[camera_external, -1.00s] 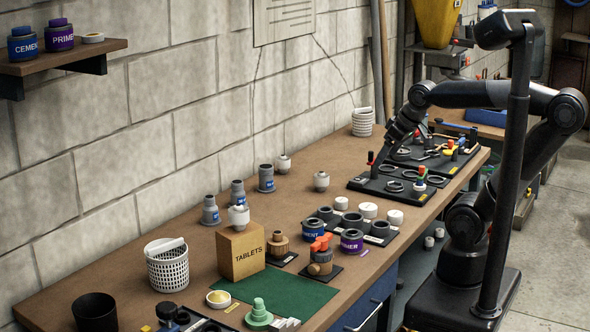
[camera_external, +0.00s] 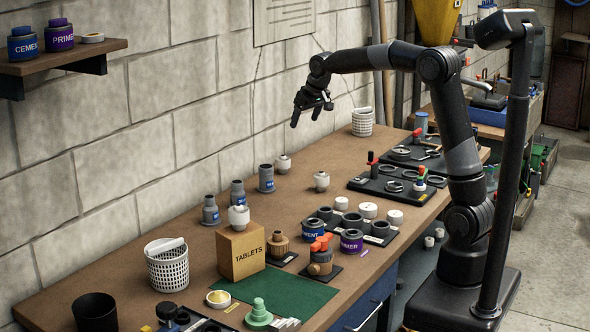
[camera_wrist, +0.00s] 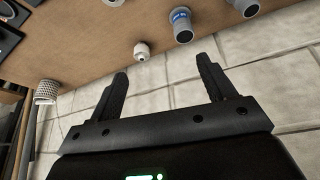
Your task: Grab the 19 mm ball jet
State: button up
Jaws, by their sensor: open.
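Three small whitish round-bodied fittings could be ball jets; no size marking is readable on them. One (camera_external: 283,163) stands at the back of the bench near the wall, one (camera_external: 321,181) stands to its right and nearer the front, and one (camera_external: 238,215) sits on the tablets box (camera_external: 241,254). My gripper (camera_external: 311,112) is open and empty, high above the back of the bench. In the wrist view the open fingers (camera_wrist: 162,70) point toward the wall and bench edge, with a whitish fitting (camera_wrist: 142,50) beyond and between them, apart from both.
Several grey fittings with blue labels, one of them (camera_external: 266,178) beside the back whitish fitting, stand along the wall. A black tray (camera_external: 318,222) holds jars and caps. A dark tool tray (camera_external: 366,186) lies at right. A white basket (camera_external: 168,268) stands at left.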

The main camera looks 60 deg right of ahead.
jog(key=w+d+f+m, duration=0.1)
jog(key=w+d+f, duration=0.65)
jog(key=w, duration=0.25)
send_near(284, 159)
jog(key=f, duration=0.1)
jog(key=shift+m+g, duration=0.4)
jog(key=x, duration=0.5)
jog(key=shift+w, duration=0.4)
jog(key=shift+x, duration=3.1)
jog(key=shift+w+d+r, duration=0.1)
jog(key=shift+w, duration=0.05)
jog(key=shift+c, duration=0.5)
jog(key=c, duration=1)
jog(key=shift+o, duration=0.2)
jog(key=shift+r, duration=0.1)
